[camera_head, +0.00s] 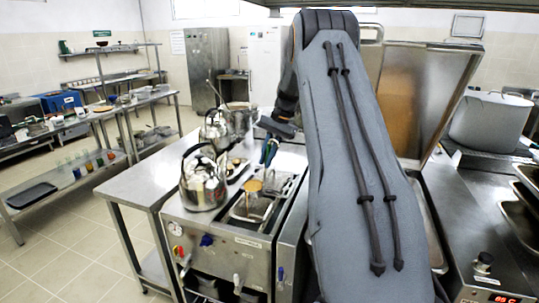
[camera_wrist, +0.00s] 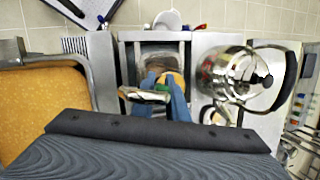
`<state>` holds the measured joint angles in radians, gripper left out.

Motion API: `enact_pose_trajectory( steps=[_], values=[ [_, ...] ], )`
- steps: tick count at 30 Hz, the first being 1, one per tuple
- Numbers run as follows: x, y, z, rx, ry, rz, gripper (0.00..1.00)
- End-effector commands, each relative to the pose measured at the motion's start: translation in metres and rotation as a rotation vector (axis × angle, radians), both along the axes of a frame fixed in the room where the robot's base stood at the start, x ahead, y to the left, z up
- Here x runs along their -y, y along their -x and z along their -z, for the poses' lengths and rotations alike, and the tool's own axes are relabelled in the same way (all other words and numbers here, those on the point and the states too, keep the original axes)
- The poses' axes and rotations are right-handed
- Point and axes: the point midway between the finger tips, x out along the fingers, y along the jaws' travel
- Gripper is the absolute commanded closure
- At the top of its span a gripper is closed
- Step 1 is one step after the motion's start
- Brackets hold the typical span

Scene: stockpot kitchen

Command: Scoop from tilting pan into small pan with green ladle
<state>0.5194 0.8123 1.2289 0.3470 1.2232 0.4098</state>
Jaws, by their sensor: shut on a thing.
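My gripper (camera_head: 270,150), with blue fingers, is at the left of my arm in the head view, above the middle counter unit. In the wrist view its blue fingers (camera_wrist: 173,100) are shut around a green part of the ladle (camera_wrist: 164,87). An orange-brown patch in the head view (camera_head: 252,186) looks like the ladle's bowl, at the small pan. The tilting pan's orange-yellow contents (camera_wrist: 40,110) fill the left of the wrist view.
A shiny kettle (camera_head: 203,185) stands left of the small pan and is close by in the wrist view (camera_wrist: 235,78). Another metal pot (camera_head: 236,115) stands behind it. A raised metal lid (camera_head: 410,95) and large pot (camera_head: 490,120) are at right. The floor at left is open.

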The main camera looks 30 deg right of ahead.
Motion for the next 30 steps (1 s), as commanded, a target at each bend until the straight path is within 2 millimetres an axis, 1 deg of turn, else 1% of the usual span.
enact_pose_trajectory(
  steps=[1,3,20,30],
  values=[
    [-0.006,0.002,-0.002,0.012,0.022,-0.003,1.00],
    [-0.012,0.005,-0.002,0.028,0.054,-0.003,1.00],
    [-0.055,0.025,0.003,0.157,0.325,-0.005,1.00],
    [-0.077,0.036,0.021,0.222,0.477,-0.005,1.00]
  ],
)
